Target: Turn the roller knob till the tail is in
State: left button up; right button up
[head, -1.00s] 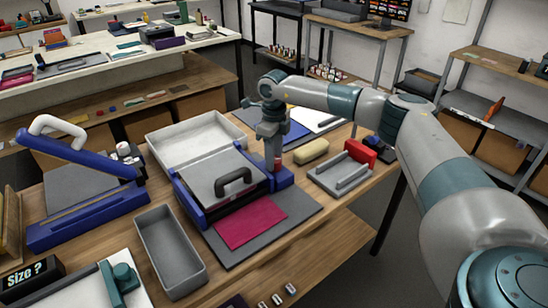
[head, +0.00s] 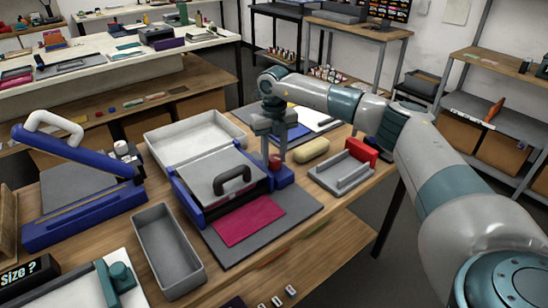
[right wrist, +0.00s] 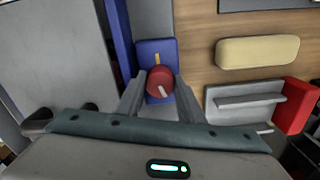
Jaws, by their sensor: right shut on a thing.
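The blue and grey roller machine (head: 207,178) with a black handle (head: 232,180) stands on the table. A magenta sheet (head: 250,219) sticks out of its front side and lies flat on a dark grey mat (head: 305,207). The red roller knob (right wrist: 160,80) sits on the blue block (right wrist: 155,52) at the machine's right end; its white mark points down and slightly right in the right wrist view. My right gripper (right wrist: 160,92) points down and is shut on the knob, a finger at each side. It also shows in the head view (head: 275,160). My left gripper is out of view.
A cream block (head: 311,151) and a grey tray (head: 340,174) with a red end piece (head: 361,151) lie right of the machine. An empty grey bin (head: 168,250) stands in front left, with a raised blue press (head: 85,185) beyond it.

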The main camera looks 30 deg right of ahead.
jog(key=m, duration=0.4)
jog(key=shift+d+m, duration=0.1)
jog(key=shift+m, duration=0.2)
jog(key=m, duration=0.2)
jog(key=shift+r+m+b, duration=0.1)
jog(key=shift+m+b, duration=0.2)
jog(key=shift+b, duration=0.05)
jog(key=m, duration=0.3)
jog(key=shift+m, duration=2.4)
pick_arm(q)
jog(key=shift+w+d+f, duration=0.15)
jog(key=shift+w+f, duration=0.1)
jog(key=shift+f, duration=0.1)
pick_arm(e)
jog(key=shift+m, duration=0.3)
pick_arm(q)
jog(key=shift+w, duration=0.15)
